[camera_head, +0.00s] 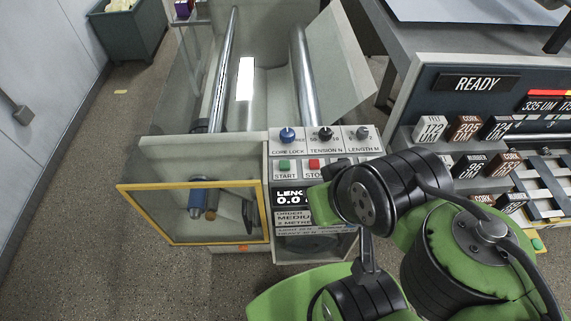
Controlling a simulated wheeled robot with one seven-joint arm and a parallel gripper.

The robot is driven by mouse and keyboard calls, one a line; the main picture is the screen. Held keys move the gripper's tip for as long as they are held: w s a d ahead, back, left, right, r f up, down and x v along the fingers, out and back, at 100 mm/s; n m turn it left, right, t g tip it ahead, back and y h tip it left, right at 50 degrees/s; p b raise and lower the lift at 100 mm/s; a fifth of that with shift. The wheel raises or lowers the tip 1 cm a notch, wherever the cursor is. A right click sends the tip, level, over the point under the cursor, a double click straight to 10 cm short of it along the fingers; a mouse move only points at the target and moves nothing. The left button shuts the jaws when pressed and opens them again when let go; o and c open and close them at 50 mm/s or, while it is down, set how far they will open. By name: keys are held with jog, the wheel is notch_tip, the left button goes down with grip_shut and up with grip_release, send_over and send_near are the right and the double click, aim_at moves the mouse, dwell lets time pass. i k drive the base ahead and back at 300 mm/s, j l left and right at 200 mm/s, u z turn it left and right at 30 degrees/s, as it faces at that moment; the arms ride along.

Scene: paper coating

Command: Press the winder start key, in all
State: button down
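The winder start key is a green key (285,165) above a START label on the winder's sloped white control panel. A red stop key (314,164) sits just to its right. My green and black arm fills the lower right and overlaps the panel's right side. My gripper does not show; I cannot see its fingers.
Above the keys are knobs for core lock (287,135), tension (325,134) and length (362,132). An order card (293,220) sits below the display. A yellow-framed clear guard (222,238) stands left. A rack (470,125) showing READY with labelled blocks stands right.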

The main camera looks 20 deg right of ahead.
aim_at(284, 165)
jog(key=i+j+z, duration=0.2)
jog(key=j, duration=0.35)
jog(key=j+z, duration=0.2)
jog(key=j, duration=0.35)
jog(key=i+j+z, duration=0.2)
jog(key=j, duration=0.35)
jog(key=k, duration=0.1)
